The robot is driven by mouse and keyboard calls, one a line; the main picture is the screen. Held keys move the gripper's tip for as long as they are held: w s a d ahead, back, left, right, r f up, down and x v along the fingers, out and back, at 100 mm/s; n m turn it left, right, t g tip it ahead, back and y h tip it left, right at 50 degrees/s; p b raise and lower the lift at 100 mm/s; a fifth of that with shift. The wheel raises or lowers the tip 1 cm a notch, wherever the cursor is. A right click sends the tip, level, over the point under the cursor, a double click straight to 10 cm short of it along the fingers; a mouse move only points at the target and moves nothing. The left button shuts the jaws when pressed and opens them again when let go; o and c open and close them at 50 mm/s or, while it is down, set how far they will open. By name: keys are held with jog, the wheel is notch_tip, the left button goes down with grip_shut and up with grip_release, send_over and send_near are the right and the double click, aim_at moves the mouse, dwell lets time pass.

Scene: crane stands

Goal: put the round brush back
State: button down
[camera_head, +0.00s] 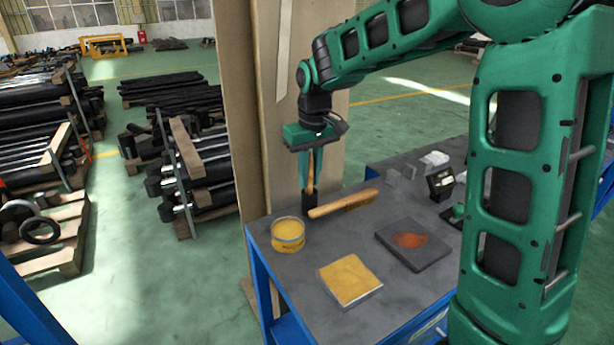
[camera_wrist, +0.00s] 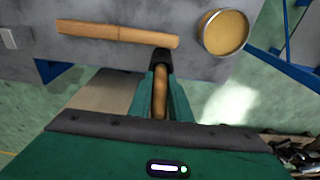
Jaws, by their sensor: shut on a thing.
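The round brush (camera_head: 310,178) has a wooden handle and is upright, with a black end at the bottom. My gripper (camera_head: 316,158) is shut on its handle from above, at the far left part of the bench. In the wrist view, my gripper (camera_wrist: 162,90) has the wooden handle of the round brush (camera_wrist: 160,84) between its green fingers. The black end is beyond the fingertips. I cannot tell whether it touches the bench, or whether the black part is all brush or partly a holder.
A yellow tin (camera_head: 288,235), a yellow square pad (camera_head: 349,281) and a dark slab (camera_head: 411,244) with orange powder are nearer. A small black box (camera_head: 440,184) stands at right.

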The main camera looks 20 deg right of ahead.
jog(key=c, duration=1.6)
grip_release()
jog(key=shift+c, duration=0.2)
jog(key=r, duration=0.4)
jog(key=s+r, duration=0.1)
jog(key=r, duration=0.7)
jog(key=shift+s+d, duration=0.1)
jog(key=shift+s, duration=0.15)
jog(key=s+d+f+m+g, duration=0.1)
jog(key=s+d+f+m, duration=0.3)
jog(key=s+d, duration=0.6)
jog(key=s+d+f+m, duration=0.2)
jog(key=s+d+f, duration=0.35)
jog(key=s, duration=0.75)
jog(key=s+f+m, duration=0.1)
jog(key=s, duration=0.2)
jog(key=s+d+f, duration=0.1)
jog(key=s+f, duration=0.1)
jog(key=s, duration=0.1)
jog(key=s+f+m, duration=0.1)
jog(key=s+f, duration=0.1)
jog(key=s, duration=0.2)
jog(key=shift+s+d+f+m, duration=0.1)
jog(key=shift+d+f+m, duration=0.05)
jog(key=shift+d+m, duration=0.2)
